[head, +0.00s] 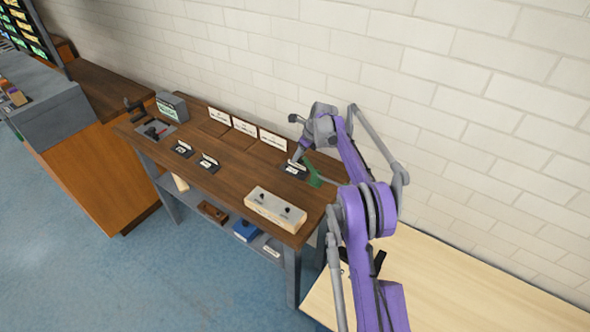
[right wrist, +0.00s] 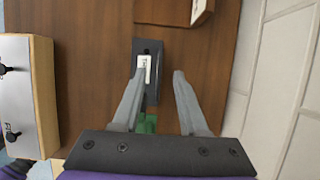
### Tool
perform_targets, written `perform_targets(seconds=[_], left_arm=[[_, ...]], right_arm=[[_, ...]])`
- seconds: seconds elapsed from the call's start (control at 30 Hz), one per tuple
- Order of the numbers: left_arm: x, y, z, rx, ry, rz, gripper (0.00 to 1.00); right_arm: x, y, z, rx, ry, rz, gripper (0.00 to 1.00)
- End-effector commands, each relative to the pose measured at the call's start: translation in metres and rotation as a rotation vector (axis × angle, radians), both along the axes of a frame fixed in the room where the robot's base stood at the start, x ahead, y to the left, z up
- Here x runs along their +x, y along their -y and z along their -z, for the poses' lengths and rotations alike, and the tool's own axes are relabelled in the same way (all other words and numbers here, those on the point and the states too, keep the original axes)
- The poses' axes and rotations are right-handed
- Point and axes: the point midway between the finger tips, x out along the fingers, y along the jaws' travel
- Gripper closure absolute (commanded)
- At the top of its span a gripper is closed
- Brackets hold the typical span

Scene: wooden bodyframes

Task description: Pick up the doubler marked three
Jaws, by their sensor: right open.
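A small dark piece with a white label (head: 293,169) lies at the right back of the wooden bench, under my right gripper (head: 298,155). In the right wrist view this labelled dark piece (right wrist: 152,58) is just ahead of and partly between the fingers of my right gripper (right wrist: 158,76). The fingers are open and hold nothing. The mark on the label is too small to read. Two similar labelled dark pieces, one (head: 183,150) and another (head: 208,163), sit further left on the bench. I cannot tell which is marked three. My left gripper is out of view.
A green piece (head: 313,175) is beside the labelled piece, partly behind my arm. A pale box with dark knobs (head: 275,209) stands at the bench's front right. White signs (head: 245,127) stand along the back near the brick wall. The bench middle (head: 235,180) is clear.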

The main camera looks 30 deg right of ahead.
Motion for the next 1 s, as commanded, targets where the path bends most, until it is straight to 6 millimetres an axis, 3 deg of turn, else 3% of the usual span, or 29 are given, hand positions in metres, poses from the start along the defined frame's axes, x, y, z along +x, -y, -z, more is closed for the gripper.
perform_targets(seconds=[0.2, 0.5, 0.77, 1.0], left_arm=[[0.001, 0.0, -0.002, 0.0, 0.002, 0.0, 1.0], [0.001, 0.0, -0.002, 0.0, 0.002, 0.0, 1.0], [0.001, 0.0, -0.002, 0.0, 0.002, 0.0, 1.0], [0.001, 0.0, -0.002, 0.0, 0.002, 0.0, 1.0]], right_arm=[[0.011, -0.006, 0.029, 0.0, 0.001, -0.001, 0.57], [0.012, -0.007, 0.034, 0.0, 0.0, -0.001, 0.57], [0.012, -0.007, 0.034, 0.0, 0.0, -0.001, 1.0], [0.012, -0.007, 0.034, 0.0, 0.0, -0.001, 1.0]])
